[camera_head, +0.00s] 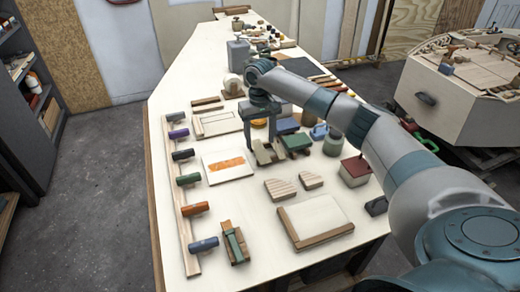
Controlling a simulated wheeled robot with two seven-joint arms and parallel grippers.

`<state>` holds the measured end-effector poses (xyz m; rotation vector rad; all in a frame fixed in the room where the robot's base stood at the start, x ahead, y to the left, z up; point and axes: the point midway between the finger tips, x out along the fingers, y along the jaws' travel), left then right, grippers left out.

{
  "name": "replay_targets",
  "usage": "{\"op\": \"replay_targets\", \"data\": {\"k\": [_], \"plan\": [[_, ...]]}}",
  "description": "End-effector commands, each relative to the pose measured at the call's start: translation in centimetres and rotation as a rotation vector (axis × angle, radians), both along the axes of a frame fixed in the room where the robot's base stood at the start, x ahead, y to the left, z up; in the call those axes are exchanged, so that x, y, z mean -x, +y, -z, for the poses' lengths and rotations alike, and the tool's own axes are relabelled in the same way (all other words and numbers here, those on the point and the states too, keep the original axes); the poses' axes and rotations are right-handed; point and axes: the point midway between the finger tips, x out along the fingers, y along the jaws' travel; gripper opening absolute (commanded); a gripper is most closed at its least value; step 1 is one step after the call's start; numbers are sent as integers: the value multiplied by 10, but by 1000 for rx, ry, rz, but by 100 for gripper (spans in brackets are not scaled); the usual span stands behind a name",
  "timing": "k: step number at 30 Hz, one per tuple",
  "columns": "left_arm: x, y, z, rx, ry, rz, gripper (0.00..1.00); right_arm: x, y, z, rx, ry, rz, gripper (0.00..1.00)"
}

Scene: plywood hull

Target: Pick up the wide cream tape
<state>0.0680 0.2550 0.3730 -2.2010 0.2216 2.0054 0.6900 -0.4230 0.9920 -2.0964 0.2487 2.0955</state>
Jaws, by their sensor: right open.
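A green block-like thing (296,142) is just right of the fingers. My left gripper is not in view.
A rail with several coloured handles (183,190) runs along the table's left edge. A framed board (316,217) and wooden wedges (280,188) lie in front. A dark green mug (333,141) and a red-topped box (355,170) stand right. Small clear patches lie between.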

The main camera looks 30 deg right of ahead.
Motion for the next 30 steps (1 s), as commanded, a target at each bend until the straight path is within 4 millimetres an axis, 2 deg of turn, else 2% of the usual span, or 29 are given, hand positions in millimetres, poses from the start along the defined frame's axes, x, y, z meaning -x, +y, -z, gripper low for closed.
{"op": "replay_targets", "data": {"k": [2,9,23,28,29,30], "plan": [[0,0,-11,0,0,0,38,0,0,7,0,3,0,55],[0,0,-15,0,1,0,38,0,0,30,0,1,0,55],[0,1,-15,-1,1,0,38,0,0,31,1,0,-1,55],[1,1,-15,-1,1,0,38,0,-1,31,1,0,-1,16],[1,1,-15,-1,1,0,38,0,-1,31,1,0,-1,11],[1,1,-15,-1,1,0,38,0,-1,31,1,0,-1,11]]}}
